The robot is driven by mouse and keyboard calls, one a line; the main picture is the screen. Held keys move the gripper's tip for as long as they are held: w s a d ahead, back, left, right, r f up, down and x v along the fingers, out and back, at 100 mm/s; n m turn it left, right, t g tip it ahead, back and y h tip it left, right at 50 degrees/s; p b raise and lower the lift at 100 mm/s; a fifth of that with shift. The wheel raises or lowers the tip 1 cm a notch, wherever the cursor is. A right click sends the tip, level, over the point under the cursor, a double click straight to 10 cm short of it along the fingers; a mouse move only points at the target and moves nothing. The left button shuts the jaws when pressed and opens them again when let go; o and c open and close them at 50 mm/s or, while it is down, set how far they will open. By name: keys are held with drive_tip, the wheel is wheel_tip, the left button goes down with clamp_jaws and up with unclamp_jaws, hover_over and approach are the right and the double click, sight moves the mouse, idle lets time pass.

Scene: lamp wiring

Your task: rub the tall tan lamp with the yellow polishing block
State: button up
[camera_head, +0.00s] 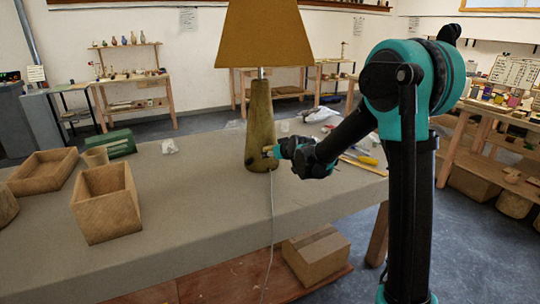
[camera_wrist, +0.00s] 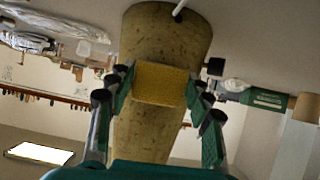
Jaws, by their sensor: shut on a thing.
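The tall tan lamp (camera_head: 260,125) stands upright on the grey table, with a broad tan shade (camera_head: 264,35) and a tapered base. In the wrist view its base (camera_wrist: 165,35) fills the upper middle, with dark specks on its surface. My gripper (camera_head: 272,152) is at the lower right side of the base. In the wrist view my gripper (camera_wrist: 160,88) is shut on the yellow polishing block (camera_wrist: 161,84). The block lies in front of the lamp base and appears against it; any small gap is hidden. In the head view the block cannot be made out clearly.
An open wooden box (camera_head: 107,203), a wooden tray (camera_head: 44,171) and a green box (camera_head: 118,143) stand on the left of the table (camera_head: 190,210). A yellow-handled tool (camera_head: 366,160) lies behind my arm. A cord (camera_head: 271,225) hangs over the front edge.

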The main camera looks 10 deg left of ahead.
drive_tip(key=shift+s+a+f, duration=0.2)
drive_tip(key=shift+s+a, duration=0.3)
drive_tip(key=shift+a, duration=0.3)
drive_tip(key=shift+s+a+f, duration=0.15)
drive_tip(key=shift+s+a, duration=0.35)
drive_tip(key=shift+a, duration=0.3)
idle(0.5)
drive_tip(key=shift+d, duration=0.1)
drive_tip(key=shift+w+d, duration=0.65)
drive_tip(key=shift+d, duration=0.35)
drive_tip(key=shift+w+d, duration=0.65)
drive_tip(key=shift+d, duration=0.3)
drive_tip(key=shift+w+d, duration=0.65)
drive_tip(key=shift+d, duration=0.35)
drive_tip(key=s+d, duration=0.3)
drive_tip(key=s, duration=0.2)
drive_tip(key=shift+d+r, duration=0.15)
drive_tip(key=shift+r, duration=0.15)
